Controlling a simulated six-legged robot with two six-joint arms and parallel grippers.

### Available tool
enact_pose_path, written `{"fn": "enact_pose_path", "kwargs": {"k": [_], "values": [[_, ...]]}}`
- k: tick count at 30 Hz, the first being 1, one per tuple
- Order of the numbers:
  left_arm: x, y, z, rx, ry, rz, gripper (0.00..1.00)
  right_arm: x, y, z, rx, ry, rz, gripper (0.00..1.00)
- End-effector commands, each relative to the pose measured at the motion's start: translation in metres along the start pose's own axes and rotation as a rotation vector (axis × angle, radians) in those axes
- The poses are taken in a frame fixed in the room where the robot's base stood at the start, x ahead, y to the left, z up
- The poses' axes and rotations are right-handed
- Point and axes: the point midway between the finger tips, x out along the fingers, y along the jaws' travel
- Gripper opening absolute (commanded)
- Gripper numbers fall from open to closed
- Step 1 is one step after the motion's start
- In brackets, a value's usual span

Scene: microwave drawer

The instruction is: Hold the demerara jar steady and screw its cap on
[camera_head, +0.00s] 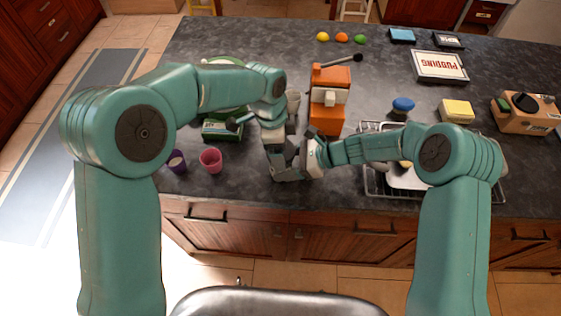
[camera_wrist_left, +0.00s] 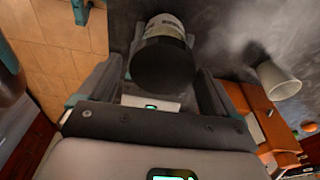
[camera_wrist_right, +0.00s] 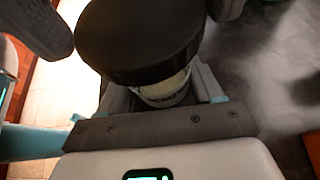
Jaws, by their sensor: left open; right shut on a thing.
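The demerara jar shows in the right wrist view (camera_wrist_right: 165,92) as a pale body with dark lettering, between the fingers of my right gripper (camera_wrist_right: 165,100), which is shut on it. Its wide black cap (camera_wrist_right: 135,42) sits over the jar's top; I cannot tell if it is fully seated. In the left wrist view the cap (camera_wrist_left: 162,64) lies between the spread fingers of my left gripper (camera_wrist_left: 160,88), which is open around it. The labelled jar body (camera_wrist_left: 165,25) shows beyond. In the head view both grippers meet near the counter's front edge and mostly hide the jar.
An orange coffee machine (camera_head: 329,112) stands just behind the grippers. A pink cup (camera_head: 210,160) and a purple cup (camera_head: 176,161) stand at left, near a green box (camera_head: 215,130). A wire dish rack (camera_head: 374,188) lies under my right arm.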

Motion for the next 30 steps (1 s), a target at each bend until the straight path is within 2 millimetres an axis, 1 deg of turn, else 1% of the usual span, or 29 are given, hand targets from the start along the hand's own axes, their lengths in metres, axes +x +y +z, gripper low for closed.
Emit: {"fn": "enact_pose_path", "kwargs": {"k": [4, 6, 11, 18, 23, 30], "values": [[-0.0002, 0.0004, -0.0003, -0.202, 0.000, -0.031, 0.92, -0.0001, 0.0000, -0.0001, 0.000, 0.000, 0.000, 0.11], [-0.0004, 0.0001, -0.0001, -0.270, 0.000, -0.042, 0.92, -0.0001, 0.0000, -0.0001, 0.000, 0.000, 0.000, 0.11], [-0.0005, -0.0001, -0.0002, -0.363, 0.001, -0.056, 0.92, -0.0001, 0.0000, 0.0000, -0.001, 0.000, 0.000, 0.11], [-0.0003, -0.0001, -0.0002, -0.657, 0.001, -0.099, 0.92, -0.0001, 0.0000, 0.0000, -0.001, 0.000, 0.000, 0.11], [-0.0002, 0.0000, -0.0001, -0.746, 0.000, -0.113, 0.92, -0.0001, 0.0000, 0.0000, -0.001, 0.000, 0.000, 0.11], [-0.0003, -0.0002, -0.0001, -1.039, 0.000, -0.157, 0.92, -0.0001, 0.0000, 0.0001, -0.001, 0.000, 0.000, 0.11]]}}
